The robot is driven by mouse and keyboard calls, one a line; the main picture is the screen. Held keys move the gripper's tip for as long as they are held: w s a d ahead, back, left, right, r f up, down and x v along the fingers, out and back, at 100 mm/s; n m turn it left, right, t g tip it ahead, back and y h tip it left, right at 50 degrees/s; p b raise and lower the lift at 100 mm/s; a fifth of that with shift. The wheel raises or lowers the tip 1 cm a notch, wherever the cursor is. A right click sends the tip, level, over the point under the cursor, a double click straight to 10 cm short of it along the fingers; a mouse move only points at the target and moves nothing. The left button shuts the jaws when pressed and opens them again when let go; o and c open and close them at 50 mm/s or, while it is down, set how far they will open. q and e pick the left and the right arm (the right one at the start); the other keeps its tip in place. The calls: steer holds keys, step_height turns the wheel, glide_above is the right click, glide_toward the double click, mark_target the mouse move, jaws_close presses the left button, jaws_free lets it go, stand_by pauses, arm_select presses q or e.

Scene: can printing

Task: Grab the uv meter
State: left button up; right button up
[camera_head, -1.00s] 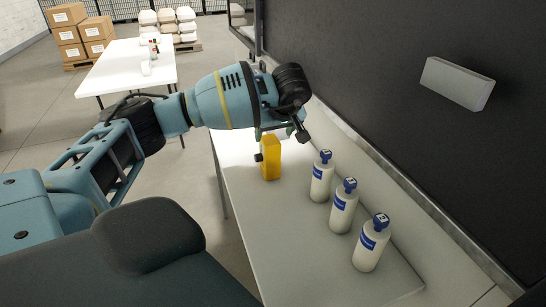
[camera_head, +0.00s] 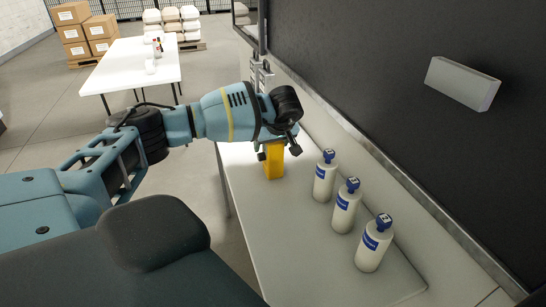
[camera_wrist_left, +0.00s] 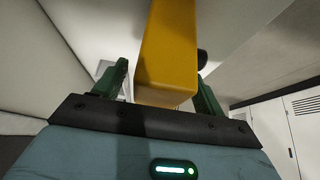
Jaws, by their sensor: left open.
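The yellow uv meter (camera_head: 274,163) stands upright on the white table (camera_head: 262,222) in the head view. My left gripper (camera_head: 278,151) is at its upper part, with a fingertip on either side. In the left wrist view the uv meter (camera_wrist_left: 168,55) lies between the two green fingers of my left gripper (camera_wrist_left: 163,88). The fingers are open, and a gap shows on the left side. The top of the uv meter is partly hidden by the gripper in the head view. My right gripper is not in view.
Three white bottles with blue caps, the nearest one (camera_head: 373,245) at the front, stand in a row right of the uv meter. A dark wall (camera_head: 400,110) with a pale box (camera_head: 462,83) runs along the table's right side. Another white table (camera_head: 130,68) stands farther back.

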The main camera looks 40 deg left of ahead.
arm_select(q)
steer(key=c, duration=1.2)
steer(key=shift+r, duration=0.2)
steer(key=shift+r, duration=0.6)
step_height(320, 180, up, 2)
steer(key=shift+r, duration=0.15)
steer(key=s+d, duration=0.1)
steer(key=s, duration=0.4)
steer(key=s+d, duration=0.1)
steer(key=s, duration=0.4)
steer(key=s+d+r, duration=0.1)
steer(key=s, duration=0.4)
steer(key=shift+s+d+r, duration=0.1)
steer(key=shift+s+d, duration=0.2)
steer(key=shift+d, duration=0.05)
